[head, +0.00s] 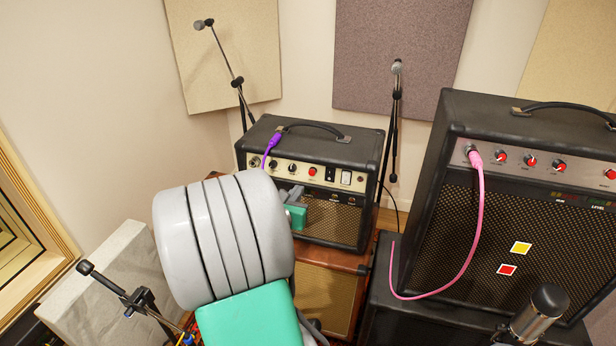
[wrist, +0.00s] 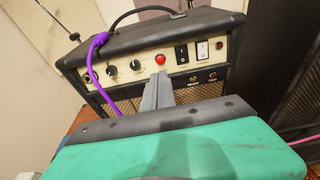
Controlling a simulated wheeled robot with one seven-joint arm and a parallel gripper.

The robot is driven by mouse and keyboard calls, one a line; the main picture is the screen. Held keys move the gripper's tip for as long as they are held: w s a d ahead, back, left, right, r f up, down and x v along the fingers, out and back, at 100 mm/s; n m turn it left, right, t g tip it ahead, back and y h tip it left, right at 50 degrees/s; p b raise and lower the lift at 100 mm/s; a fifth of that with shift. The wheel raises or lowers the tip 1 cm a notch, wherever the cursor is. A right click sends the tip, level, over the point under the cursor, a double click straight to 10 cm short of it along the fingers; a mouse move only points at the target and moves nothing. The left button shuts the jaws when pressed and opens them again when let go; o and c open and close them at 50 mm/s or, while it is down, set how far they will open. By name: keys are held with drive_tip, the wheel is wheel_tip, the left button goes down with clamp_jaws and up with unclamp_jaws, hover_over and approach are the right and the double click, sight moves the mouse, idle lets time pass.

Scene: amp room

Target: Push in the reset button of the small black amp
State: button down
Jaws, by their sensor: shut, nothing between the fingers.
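The small black amp (head: 362,150) stands on a brown cabinet in the head view, with a cream control panel across its front. It fills the upper wrist view (wrist: 210,25). A round red button (wrist: 158,59) sits on the panel between the dark knobs and the switches, and it shows small in the head view (head: 312,171). Small round parts (wrist: 212,79) sit on the strip below; their labels are too blurred to read, so I cannot tell which is reset. My gripper (wrist: 160,76) is shut and empty, its tips in front of the panel's lower edge, just below the red button. Contact is unclear.
A larger black amp (head: 520,150) with a pink cable (head: 478,215) stands at right. Microphone stands (head: 395,120) rise behind. The brown cabinet (head: 325,290) is below the small amp.

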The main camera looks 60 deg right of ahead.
sight(311, 173)
drive_tip(key=p+x, duration=0.1)
drive_tip(key=x, duration=0.9)
drive_tip(key=shift+d, duration=0.25)
